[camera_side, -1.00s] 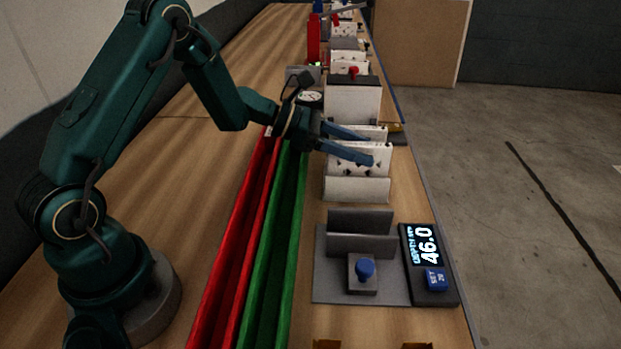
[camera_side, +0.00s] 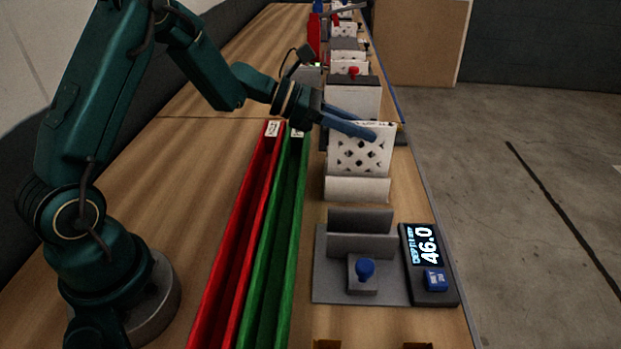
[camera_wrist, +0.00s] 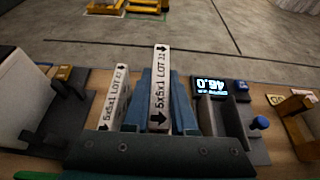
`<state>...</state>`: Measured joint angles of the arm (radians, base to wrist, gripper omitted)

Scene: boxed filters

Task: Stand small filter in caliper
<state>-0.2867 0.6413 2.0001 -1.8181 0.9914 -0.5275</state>
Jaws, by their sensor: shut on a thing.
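My gripper (camera_side: 352,121) is shut on a white filter (camera_side: 360,154) with a lattice face. It holds the filter upright, raised above a pale holder (camera_side: 357,189). In the wrist view the held filter (camera_wrist: 160,88) shows its edge, printed "5x5x1 LOT 22", between the blue fingers. A second filter (camera_wrist: 113,98) stands left of it there, mostly hidden in the side view. The caliper (camera_side: 361,246) is a grey base with two upright plates and a blue knob, nearer the side camera than the filter. Its gap is empty. The caliper also shows in the wrist view (camera_wrist: 234,117).
A display (camera_side: 427,263) beside the caliper reads 46.0. Long red (camera_side: 231,232) and green (camera_side: 270,236) troughs run left of the holder and caliper. A large white box (camera_side: 354,99) and other stations stand behind the held filter. The bench's right edge lies close by.

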